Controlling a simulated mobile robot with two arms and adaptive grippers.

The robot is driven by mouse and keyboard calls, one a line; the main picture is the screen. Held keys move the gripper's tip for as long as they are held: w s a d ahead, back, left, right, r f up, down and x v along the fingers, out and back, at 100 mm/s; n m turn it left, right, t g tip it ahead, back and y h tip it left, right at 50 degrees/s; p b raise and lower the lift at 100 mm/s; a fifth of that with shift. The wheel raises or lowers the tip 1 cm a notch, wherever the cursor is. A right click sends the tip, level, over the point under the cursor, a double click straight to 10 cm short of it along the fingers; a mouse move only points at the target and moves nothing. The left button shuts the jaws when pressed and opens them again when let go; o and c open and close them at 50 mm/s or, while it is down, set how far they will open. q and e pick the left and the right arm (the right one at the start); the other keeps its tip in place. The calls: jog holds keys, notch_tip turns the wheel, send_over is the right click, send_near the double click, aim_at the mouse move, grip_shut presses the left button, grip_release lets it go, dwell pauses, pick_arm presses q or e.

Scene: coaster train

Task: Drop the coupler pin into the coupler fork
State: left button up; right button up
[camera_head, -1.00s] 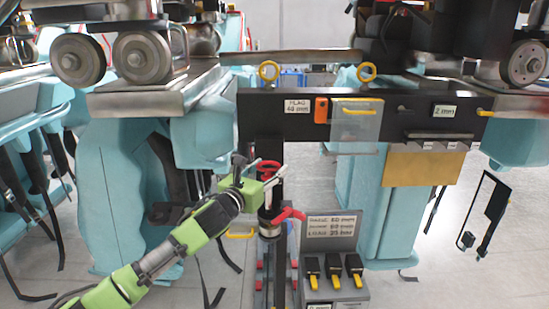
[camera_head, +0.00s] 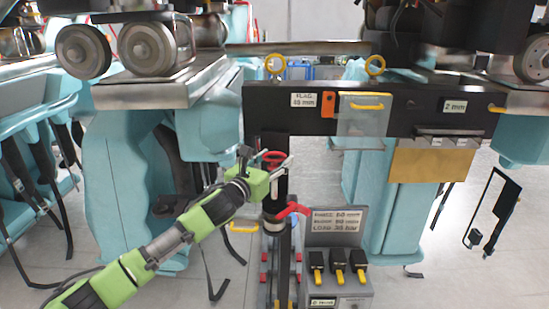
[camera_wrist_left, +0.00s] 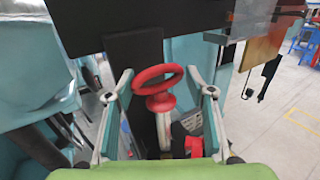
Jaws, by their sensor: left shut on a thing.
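My left gripper (camera_head: 280,165) is shut on a pin with a red ring handle (camera_head: 273,156). In the left wrist view the pin's red ring and collar (camera_wrist_left: 158,102) stand between the two fingers (camera_wrist_left: 158,85), with a pale shaft pointing down below the collar. The finger contact itself is hard to see. The pin is in front of a dark upright post. I cannot make out the coupler fork for certain. A steel bar (camera_head: 300,48) spans the gap between the two cars at the back. My right gripper is not in view.
A black crossbeam (camera_head: 420,118) with yellow rings and labels spans behind the gripper. A red lever (camera_head: 293,209) sits below it. A grey box (camera_head: 340,290) with several yellow-tipped black handles stands at lower right. Teal seats (camera_head: 130,200) flank the left. Floor shows at lower right.

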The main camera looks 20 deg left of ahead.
aim_at(273, 197)
pick_arm(q)
jog(key=shift+f+b, duration=0.55)
jog(key=shift+f, duration=0.5)
jog(key=shift+f+b, duration=0.9)
jog(key=shift+f, duration=0.35)
jog(key=shift+f+b, duration=1.75)
jog(key=shift+f, duration=0.7)
jog(key=shift+f+b, duration=1)
jog(key=shift+f, duration=0.45)
jog(key=o, duration=1.5)
